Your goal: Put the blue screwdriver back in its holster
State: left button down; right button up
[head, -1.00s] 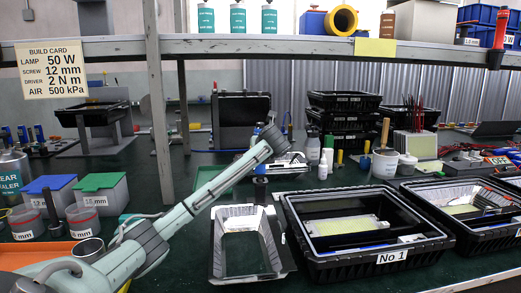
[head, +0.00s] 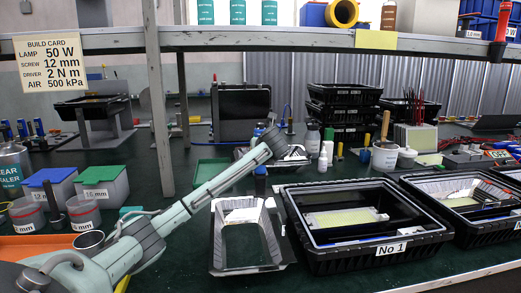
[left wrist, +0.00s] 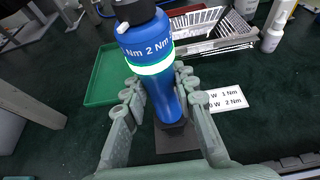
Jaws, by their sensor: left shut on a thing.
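The blue screwdriver (left wrist: 158,85) is marked 2 Nm and has a glowing white-green ring. In the left wrist view it stands roughly upright between the fingers of my left gripper (left wrist: 160,104), which is shut on it. Its lower end meets a dark square block (left wrist: 176,140), which looks like the holster. I cannot tell how deep the tip sits in it. In the head view a blue piece, apparently the screwdriver (head: 260,182), shows below the end of my left arm; the fingers are not clear there. My right gripper is not in view.
A white label card (left wrist: 224,100) lies beside the block. A green tray (left wrist: 108,75) lies behind it. A grey housing frame (head: 217,243) and the black No 1 crate (head: 345,259) stand in front. Lidded bins (head: 106,190) stand at the left, and a shelf post (head: 157,110) rises behind the arm.

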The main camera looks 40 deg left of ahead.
pick_arm(q)
jog(key=c, duration=1.2)
grip_release()
jog(key=shift+o, duration=0.3)
jog(key=shift+f, duration=0.1)
jog(key=shift+f, duration=0.15)
jog(key=shift+d, duration=0.1)
jog(key=v, duration=1.2)
